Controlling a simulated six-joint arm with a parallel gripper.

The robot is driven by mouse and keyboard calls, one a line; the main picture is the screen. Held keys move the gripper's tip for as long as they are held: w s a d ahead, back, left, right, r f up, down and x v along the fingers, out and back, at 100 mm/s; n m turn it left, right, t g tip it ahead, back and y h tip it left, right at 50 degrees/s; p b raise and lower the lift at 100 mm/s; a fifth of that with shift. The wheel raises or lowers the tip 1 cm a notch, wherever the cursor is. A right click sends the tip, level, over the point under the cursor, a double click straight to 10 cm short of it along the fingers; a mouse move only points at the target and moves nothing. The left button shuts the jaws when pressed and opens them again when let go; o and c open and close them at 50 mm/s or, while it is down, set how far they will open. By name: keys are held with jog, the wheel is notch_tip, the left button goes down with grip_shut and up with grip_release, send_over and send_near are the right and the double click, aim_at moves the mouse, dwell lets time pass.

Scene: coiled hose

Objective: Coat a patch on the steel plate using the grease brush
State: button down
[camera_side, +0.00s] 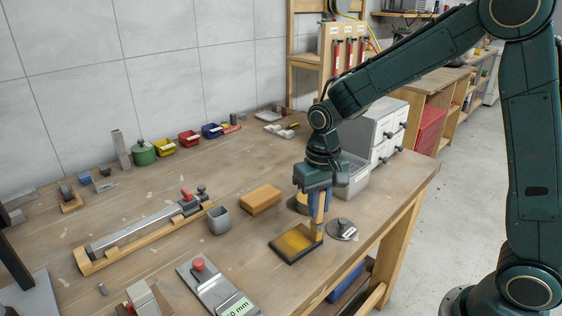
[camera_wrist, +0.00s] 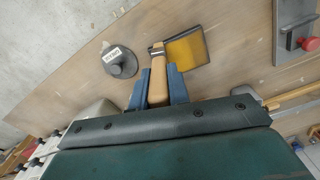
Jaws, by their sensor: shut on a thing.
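The steel plate (camera_side: 283,254) is a dark square lying flat on the bench, with an amber-yellow coat (camera_side: 297,240) over much of its top. My gripper (camera_side: 314,196) is shut on the wooden handle of the grease brush (camera_side: 318,222) and holds it upright, head down, at the plate's right edge. In the wrist view the brush handle (camera_wrist: 157,86) sits between the blue fingers, and the amber coat (camera_wrist: 186,51) shows just beyond. I cannot tell whether the bristles touch the plate. An open tin (camera_side: 301,204) stands partly hidden behind my gripper.
A round grey lid with a label (camera_side: 341,230) lies right of the plate. A wooden block (camera_side: 261,199), a grey cup (camera_side: 219,220) and a red-knobbed gauge (camera_side: 215,286) stand to the left. A grey bin (camera_side: 353,178) is behind. The bench's edge is close on the right.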

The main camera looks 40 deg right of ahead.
jog(key=shift+w+f, duration=0.35)
jog(key=shift+f, duration=0.2)
jog(key=shift+w+f, duration=0.3)
jog(key=shift+f, duration=0.2)
jog(key=shift+w+a, duration=1.75)
jog(key=shift+w, duration=1.55)
jog(key=s+a, duration=0.2)
jog(key=s, duration=0.5)
jog(key=shift+w, duration=3.6)
notch_tip(320, 180, up, 8)
jog(key=shift+d+r, duration=0.15)
jog(key=shift+d, duration=0.15)
